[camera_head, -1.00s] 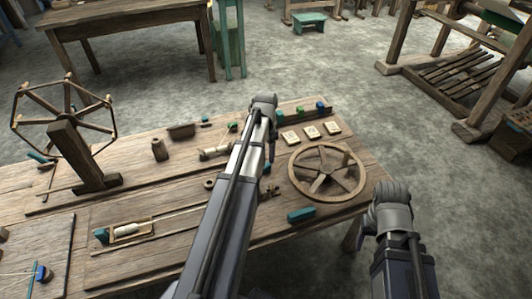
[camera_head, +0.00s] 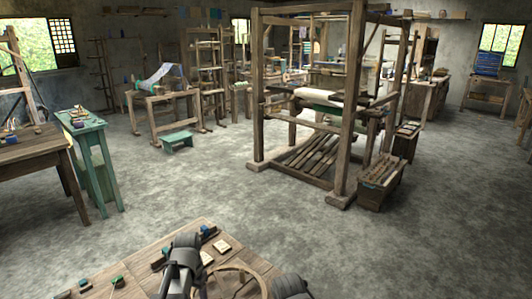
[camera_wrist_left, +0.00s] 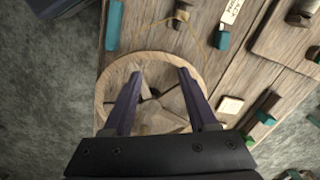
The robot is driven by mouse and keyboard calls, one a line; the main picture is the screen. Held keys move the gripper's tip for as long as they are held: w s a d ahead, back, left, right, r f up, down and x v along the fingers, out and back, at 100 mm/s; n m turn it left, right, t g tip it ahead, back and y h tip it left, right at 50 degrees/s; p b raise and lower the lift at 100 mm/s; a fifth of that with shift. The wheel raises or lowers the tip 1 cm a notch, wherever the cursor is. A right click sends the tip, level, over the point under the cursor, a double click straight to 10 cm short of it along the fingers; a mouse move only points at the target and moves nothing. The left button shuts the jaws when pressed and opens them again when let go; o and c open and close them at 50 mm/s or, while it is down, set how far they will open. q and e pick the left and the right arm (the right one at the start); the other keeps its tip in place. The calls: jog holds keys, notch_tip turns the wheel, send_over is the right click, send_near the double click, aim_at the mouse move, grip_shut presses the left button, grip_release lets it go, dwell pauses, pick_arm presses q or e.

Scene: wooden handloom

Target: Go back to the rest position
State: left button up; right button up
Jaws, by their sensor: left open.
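My left gripper (camera_wrist_left: 160,71) is open and empty in the left wrist view. Its two dark fingers are spread above the round spoked wooden wheel (camera_wrist_left: 110,87) on the workbench (camera_wrist_left: 165,38). In the head view my left arm (camera_head: 183,262) rises at the bottom, in front of part of the wheel (camera_head: 243,268). My left fingers are hidden there. The top of my right arm (camera_head: 290,287) shows at the bottom edge, right of the wheel. My right gripper is not in view.
Small blocks and pale cards (camera_head: 221,247) lie on the bench around the wheel. A wooden table (camera_head: 35,150) and a green stand (camera_head: 97,165) are at the left. A tall loom (camera_head: 345,110) stands behind. The grey floor (camera_head: 400,230) between is open.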

pick_arm(q)
jog(key=s+d+r+p, duration=1)
jog(key=s+d+r, duration=0.2)
jog(key=d, duration=0.4)
jog(key=shift+s+d+r+y, duration=0.4)
jog(key=shift+s, duration=0.1)
pick_arm(e)
notch_tip(320, 180, up, 13)
jog(key=shift+f, duration=0.15)
pick_arm(q)
jog(key=shift+o, duration=0.2)
